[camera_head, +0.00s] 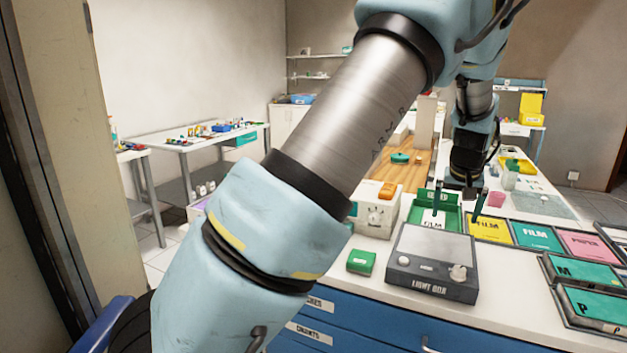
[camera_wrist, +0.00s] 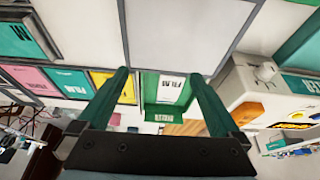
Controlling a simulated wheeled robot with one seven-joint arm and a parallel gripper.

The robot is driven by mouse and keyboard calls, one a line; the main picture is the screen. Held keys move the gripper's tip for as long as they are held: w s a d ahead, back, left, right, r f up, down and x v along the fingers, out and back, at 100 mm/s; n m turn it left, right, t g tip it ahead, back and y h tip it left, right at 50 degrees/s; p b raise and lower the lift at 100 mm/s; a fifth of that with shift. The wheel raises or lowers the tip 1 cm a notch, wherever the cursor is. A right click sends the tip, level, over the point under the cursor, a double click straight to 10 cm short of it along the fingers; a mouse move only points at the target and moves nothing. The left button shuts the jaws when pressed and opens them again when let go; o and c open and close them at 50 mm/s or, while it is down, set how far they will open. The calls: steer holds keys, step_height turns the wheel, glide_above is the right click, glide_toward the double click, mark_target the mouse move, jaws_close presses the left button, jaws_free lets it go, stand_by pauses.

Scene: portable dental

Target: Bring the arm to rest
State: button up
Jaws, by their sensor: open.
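My arm crosses the head view from the lower left up to the top, then bends down to my gripper (camera_head: 457,203) above the counter. The gripper's two green fingers are apart, with nothing between them. In the wrist view my gripper (camera_wrist: 158,82) is also open and empty. Beyond its fingers lies a green tray (camera_wrist: 164,112) with a white film label. The same green tray (camera_head: 450,215) shows in the head view, just behind the grey light box (camera_head: 432,265). The gripper hangs over the area between tray and light box; its exact height cannot be told.
A white device with a knob (camera_head: 376,213) and a green box (camera_head: 361,262) stand left of the light box. Yellow (camera_head: 489,229), teal (camera_head: 536,237) and pink film mats lie to the right. Framed trays (camera_head: 590,273) sit at the right edge. Side tables (camera_head: 200,142) stand at the back left.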

steer(key=a+n+g, duration=0.1)
steer(key=a+n, duration=0.1)
steer(key=a, duration=1.9)
steer(key=s+a+f+n+g+y, duration=0.1)
steer(key=s+a, duration=1.5)
steer(key=a, duration=0.4)
steer(key=shift+f+n+y, duration=0.3)
